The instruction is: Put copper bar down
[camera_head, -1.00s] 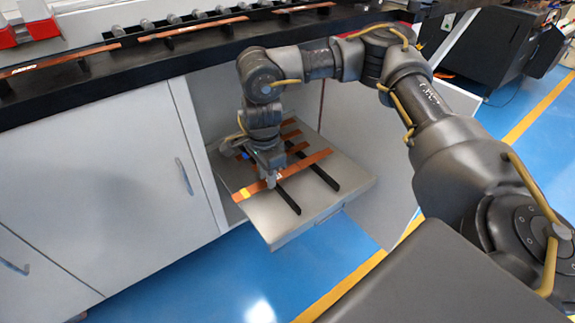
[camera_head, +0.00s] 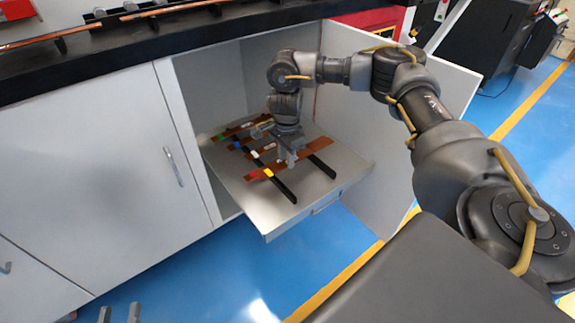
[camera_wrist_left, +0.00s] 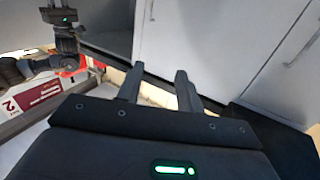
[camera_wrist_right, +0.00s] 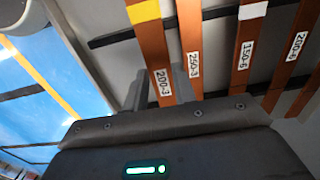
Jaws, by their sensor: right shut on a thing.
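The copper bar labelled 200-3 (camera_wrist_right: 151,42), with a yellow band, lies between the fingers of my right gripper (camera_wrist_right: 158,80), which is shut on it. In the head view this bar (camera_head: 258,174) is frontmost over the pull-out shelf (camera_head: 255,215), crossing the black rails (camera_head: 283,190). I cannot tell whether it rests fully on the rails. My right gripper (camera_head: 290,162) points down at it. My left gripper (camera_head: 119,313) is at the lower left of the head view. In the left wrist view it (camera_wrist_left: 160,75) is open and empty.
Other labelled bars, 250-3 (camera_wrist_right: 190,35), 150-6 (camera_wrist_right: 248,45) and 200-6 (camera_wrist_right: 290,45), lie side by side behind it. The cabinet walls enclose the shelf's back and sides. An open door (camera_head: 400,150) stands to the right. The shelf's front strip is clear.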

